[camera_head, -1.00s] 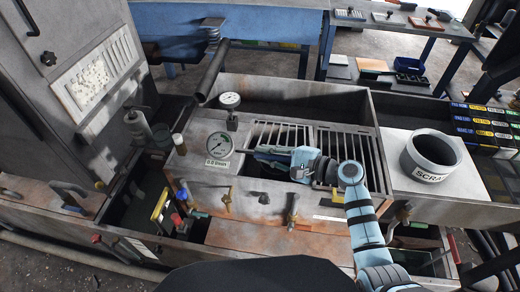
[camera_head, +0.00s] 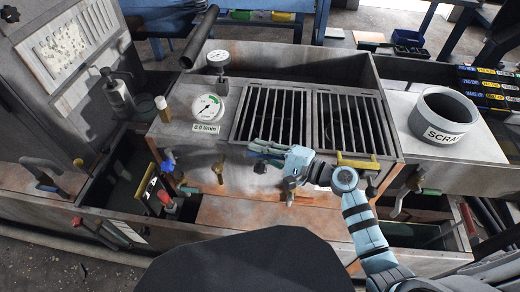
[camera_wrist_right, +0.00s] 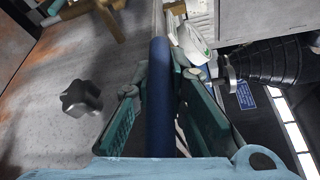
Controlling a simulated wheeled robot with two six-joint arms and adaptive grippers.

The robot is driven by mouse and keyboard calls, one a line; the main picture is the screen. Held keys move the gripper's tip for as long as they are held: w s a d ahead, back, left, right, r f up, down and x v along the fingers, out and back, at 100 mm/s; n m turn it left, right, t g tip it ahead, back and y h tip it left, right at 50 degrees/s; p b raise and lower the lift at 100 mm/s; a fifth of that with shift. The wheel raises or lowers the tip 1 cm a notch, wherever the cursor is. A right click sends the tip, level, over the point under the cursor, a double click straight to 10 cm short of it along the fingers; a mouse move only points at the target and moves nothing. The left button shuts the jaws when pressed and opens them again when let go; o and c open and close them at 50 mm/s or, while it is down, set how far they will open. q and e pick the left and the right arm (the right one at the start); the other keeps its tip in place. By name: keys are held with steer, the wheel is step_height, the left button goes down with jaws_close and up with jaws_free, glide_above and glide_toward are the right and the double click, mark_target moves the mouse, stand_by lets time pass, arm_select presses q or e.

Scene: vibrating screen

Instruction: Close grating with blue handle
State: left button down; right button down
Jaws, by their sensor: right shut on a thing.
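The left grating (camera_head: 270,112) is a dark barred panel lying about level over its opening in the grey machine. The right grating (camera_head: 345,118) lies beside it and has a yellow handle (camera_head: 358,160). My right gripper (camera_head: 262,150) is at the front edge of the left grating. In the right wrist view, a blue handle (camera_wrist_right: 160,100) runs between its two teal fingers, which are shut on it. In the head view the gripper hides the blue handle. I cannot tell whether the left grating is fully seated. My left gripper is not in view.
Brass valves (camera_head: 218,172) line the front. A grey SCRAP bucket (camera_head: 443,115) stands on the right. A black knob (camera_wrist_right: 80,98) is near the gripper in the wrist view.

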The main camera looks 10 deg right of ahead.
steer(key=shift+s+f, duration=0.1)
steer(key=shift+f, duration=0.25)
steer(key=c, duration=1.6)
jaws_free()
steer(key=shift+o, duration=0.2)
steer(key=shift+r, duration=0.15)
steer(key=v, duration=1.2)
steer(key=shift+d, duration=0.1)
